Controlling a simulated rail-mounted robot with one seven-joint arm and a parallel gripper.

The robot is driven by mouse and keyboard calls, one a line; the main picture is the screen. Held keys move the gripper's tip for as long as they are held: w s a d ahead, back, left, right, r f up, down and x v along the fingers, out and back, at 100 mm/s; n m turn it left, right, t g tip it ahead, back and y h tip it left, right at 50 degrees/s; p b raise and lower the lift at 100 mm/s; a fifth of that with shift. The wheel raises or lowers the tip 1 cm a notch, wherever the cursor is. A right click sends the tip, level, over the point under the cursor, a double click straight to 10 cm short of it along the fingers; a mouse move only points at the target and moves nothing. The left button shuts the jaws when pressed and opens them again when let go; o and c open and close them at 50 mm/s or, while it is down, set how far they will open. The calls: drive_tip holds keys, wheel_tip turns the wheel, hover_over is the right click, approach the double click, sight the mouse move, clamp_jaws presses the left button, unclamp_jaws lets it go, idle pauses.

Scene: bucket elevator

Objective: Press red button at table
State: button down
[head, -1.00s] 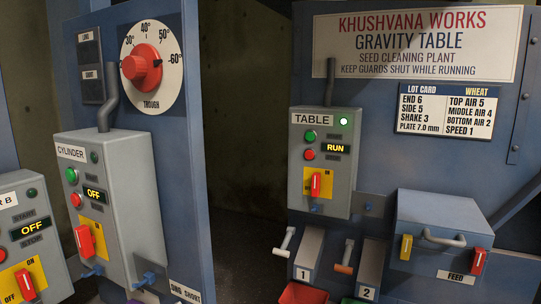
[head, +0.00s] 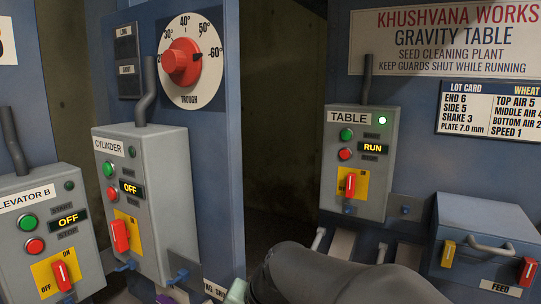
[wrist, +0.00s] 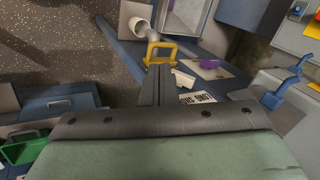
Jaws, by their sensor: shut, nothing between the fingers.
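The grey TABLE control box (head: 355,165) is right of centre in the head view. Its round red button (head: 345,154) sits below a green button (head: 347,134), left of a display reading RUN (head: 372,147). A green lamp (head: 382,120) at its top is lit. In the wrist view my gripper (wrist: 157,72) is shut and empty, its fingers pointing towards a yellow handle-like part (wrist: 162,50). The red button is not recognisable in the wrist view. In the head view my dark arm crosses the bottom, below the box; the fingertips cannot be made out there.
The CYLINDER box (head: 150,200) and ELEVATOR B box (head: 45,235) stand at left, both reading OFF. A red switch (head: 350,186) on a yellow plate is below the red button. The FEED box (head: 485,240) is at lower right. A dark gap separates the panels.

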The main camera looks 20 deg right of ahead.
sight(345, 158)
drive_tip(key=w+d+r+m+t+h, duration=0.1)
drive_tip(key=w+d+r+m+t, duration=0.7)
drive_tip(key=w+d+r+m, duration=0.45)
drive_tip(key=w+d+r+m+t+h, duration=0.1)
drive_tip(key=d+r+m+h, duration=0.1)
drive_tip(key=d, duration=0.5)
drive_tip(key=w+d+r+m+t+h+b, duration=0.1)
drive_tip(key=d+r+m+t+h, duration=0.1)
drive_tip(key=d+r, duration=0.3)
drive_tip(key=w+d+r+m+t+h, duration=0.1)
drive_tip(key=d+r+m, duration=0.3)
drive_tip(key=d, duration=0.5)
drive_tip(key=shift+w+t+h, duration=0.3)
drive_tip(key=shift+w+h, duration=0.1)
drive_tip(key=shift+w, duration=0.05)
drive_tip(key=shift+r, duration=0.15)
drive_tip(key=shift+w+d+p, duration=0.65)
drive_tip(key=shift+w+d, duration=0.2)
drive_tip(key=shift+d, duration=0.3)
drive_tip(key=shift+w+d+p, duration=0.65)
drive_tip(key=shift+w+d, duration=0.15)
drive_tip(key=shift+d, duration=0.4)
drive_tip(key=shift+w+d+p, duration=0.65)
drive_tip(key=shift+w+d, duration=0.2)
drive_tip(key=shift+d, duration=0.3)
